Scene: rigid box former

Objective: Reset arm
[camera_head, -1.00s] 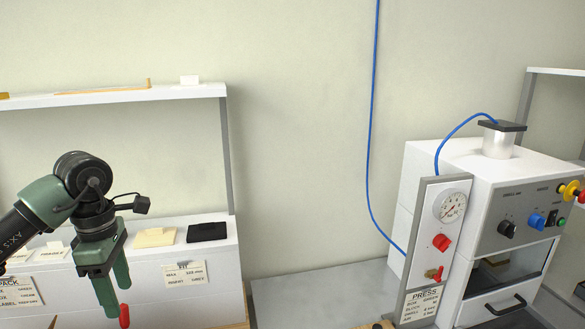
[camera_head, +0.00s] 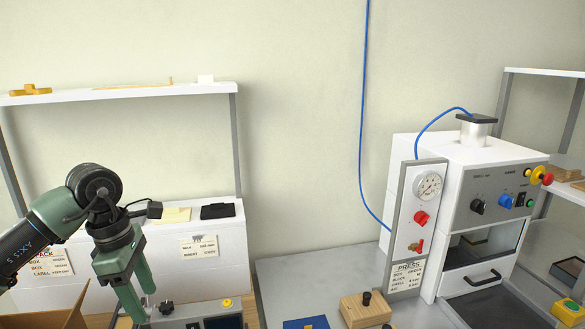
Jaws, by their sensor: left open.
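My left gripper (camera_head: 143,302) comes in from the left and points down, with its two green fingers apart. It is open, and I see nothing held between the fingers. Its tips are in front of a grey device (camera_head: 200,314) at the bottom edge; whether they touch it I cannot tell. My right gripper is not in view.
An open cardboard box (camera_head: 55,308) is at the lower left. A white bin unit (camera_head: 205,270) and a shelf (camera_head: 150,92) stand behind my arm. A wooden block (camera_head: 366,309) and a blue piece (camera_head: 306,323) lie before the press (camera_head: 480,190). The grey tabletop (camera_head: 320,275) between is mostly clear.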

